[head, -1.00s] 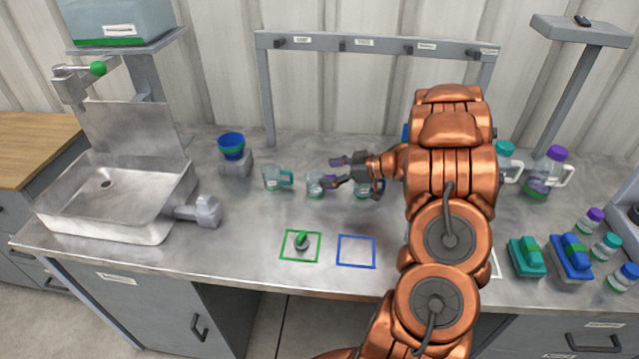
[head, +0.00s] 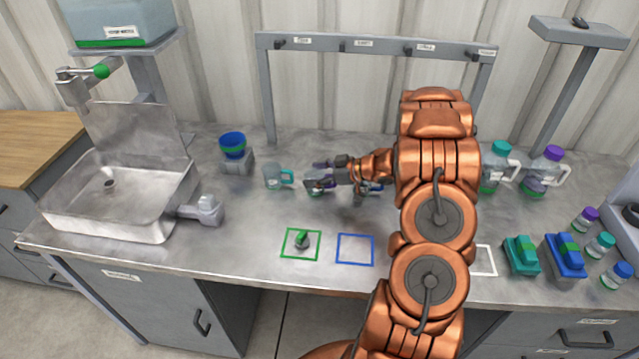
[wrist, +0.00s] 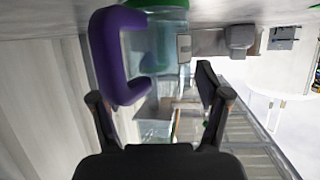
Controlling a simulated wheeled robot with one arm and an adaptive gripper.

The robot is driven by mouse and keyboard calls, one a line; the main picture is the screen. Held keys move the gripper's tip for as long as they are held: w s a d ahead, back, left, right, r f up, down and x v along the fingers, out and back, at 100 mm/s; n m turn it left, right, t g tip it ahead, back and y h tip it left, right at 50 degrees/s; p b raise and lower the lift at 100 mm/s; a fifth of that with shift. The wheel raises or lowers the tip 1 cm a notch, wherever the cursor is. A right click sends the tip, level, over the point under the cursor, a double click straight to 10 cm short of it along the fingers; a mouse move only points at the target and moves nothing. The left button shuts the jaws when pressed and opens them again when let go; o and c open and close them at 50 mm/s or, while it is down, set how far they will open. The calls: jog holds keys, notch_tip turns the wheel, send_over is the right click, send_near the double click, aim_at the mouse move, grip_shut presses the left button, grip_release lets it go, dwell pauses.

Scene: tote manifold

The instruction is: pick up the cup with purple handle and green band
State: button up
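The cup with the purple handle and green band shows close up in the wrist view: its purple handle (wrist: 108,60) is near the left fingertip, and its clear body with green (wrist: 162,40) is ahead, between the finger lines. In the head view the cup (head: 312,187) is mostly hidden by my gripper (head: 320,175). My gripper is open, with its fingers apart around the cup's side; contact cannot be told. The cup appears to stand on the counter.
A cup with a teal handle (head: 274,178) stands just left of my gripper. A further cup is partly hidden under my wrist. A blue bowl on a grey stand (head: 233,148) and a sink (head: 110,200) are to the left. Pitchers (head: 545,172) stand at right.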

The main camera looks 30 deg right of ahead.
jog(key=c, duration=1.1)
jog(key=shift+r, duration=0.15)
